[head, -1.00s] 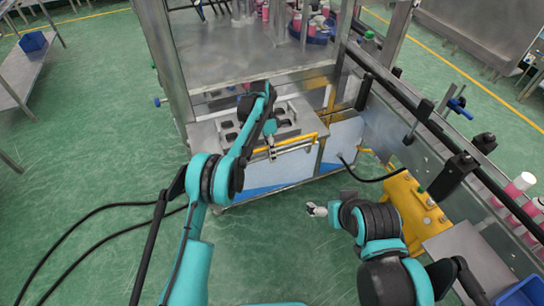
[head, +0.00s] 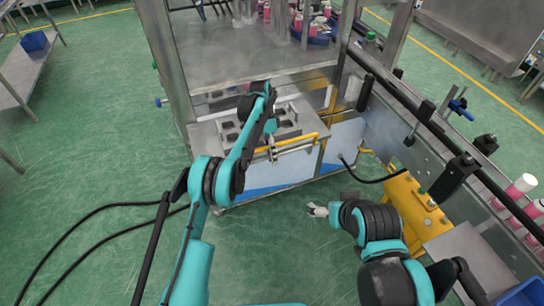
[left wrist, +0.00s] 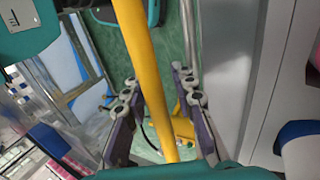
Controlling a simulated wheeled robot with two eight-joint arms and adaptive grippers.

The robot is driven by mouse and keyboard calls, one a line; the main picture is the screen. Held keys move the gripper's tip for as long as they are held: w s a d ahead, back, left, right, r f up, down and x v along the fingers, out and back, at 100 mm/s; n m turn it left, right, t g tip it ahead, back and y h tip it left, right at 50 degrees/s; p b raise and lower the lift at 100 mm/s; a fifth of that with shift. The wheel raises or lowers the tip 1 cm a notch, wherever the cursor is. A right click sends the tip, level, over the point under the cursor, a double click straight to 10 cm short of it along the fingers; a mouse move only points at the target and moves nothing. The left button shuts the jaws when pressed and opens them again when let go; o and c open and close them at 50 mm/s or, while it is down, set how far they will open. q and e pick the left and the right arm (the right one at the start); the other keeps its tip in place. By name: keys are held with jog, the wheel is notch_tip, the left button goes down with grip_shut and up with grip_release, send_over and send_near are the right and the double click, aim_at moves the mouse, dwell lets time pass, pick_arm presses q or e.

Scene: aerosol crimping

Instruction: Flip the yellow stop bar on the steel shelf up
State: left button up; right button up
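The yellow stop bar (head: 298,141) runs along the front edge of the steel shelf (head: 204,133), low in the machine frame. My left gripper (head: 272,152) is at the bar, reaching down from above. In the left wrist view the bar (left wrist: 140,60) passes between the two fingers of my left gripper (left wrist: 157,100). The fingers stand apart, with a gap visible on both sides of the bar. My right gripper (head: 317,210) hangs over the floor to the right of the shelf, away from the bar; its fingers are too small to read.
A plate with dark cut-outs (head: 285,122) lies on the shelf behind the bar. A steel table (head: 240,62) stands above and behind. A conveyor rail with pink bottles (head: 518,188) and a yellow box (head: 413,203) lie at right.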

pick_arm(q)
notch_tip(320, 180, up, 10)
dwell(0.4)
jog(key=shift+f, duration=0.1)
